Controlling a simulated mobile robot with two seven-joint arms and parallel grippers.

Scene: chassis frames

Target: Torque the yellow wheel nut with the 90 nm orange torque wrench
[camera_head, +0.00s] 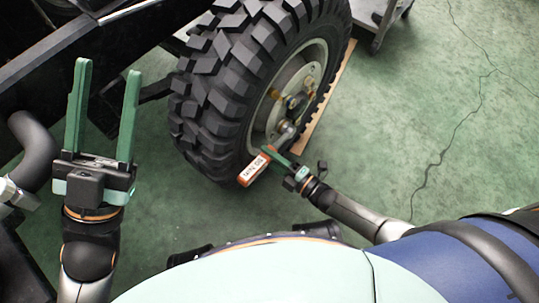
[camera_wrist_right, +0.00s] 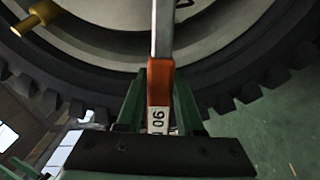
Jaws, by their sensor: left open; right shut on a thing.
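The torque wrench (camera_head: 252,171) has an orange handle with a white label. In the right wrist view the label on the wrench (camera_wrist_right: 160,78) reads 90. My right gripper (camera_head: 272,154) is shut on this handle, low beside the wheel. The wrench's silver shaft runs up toward the hub; whether its head sits on a nut is unclear. A yellow wheel nut (camera_head: 292,101) appears on the hub in the head view, and a yellow cylindrical part (camera_wrist_right: 36,20) shows at upper left in the wrist view. My left gripper (camera_head: 108,70) is open and empty, left of the wheel.
The large black knobby tire (camera_head: 215,95) stands on the green floor (camera_head: 440,120) with a pale rim (camera_head: 300,75). Dark chassis parts (camera_head: 70,50) lie at upper left. A grey wheeled cart (camera_head: 378,18) stands at the top. The floor at right is clear.

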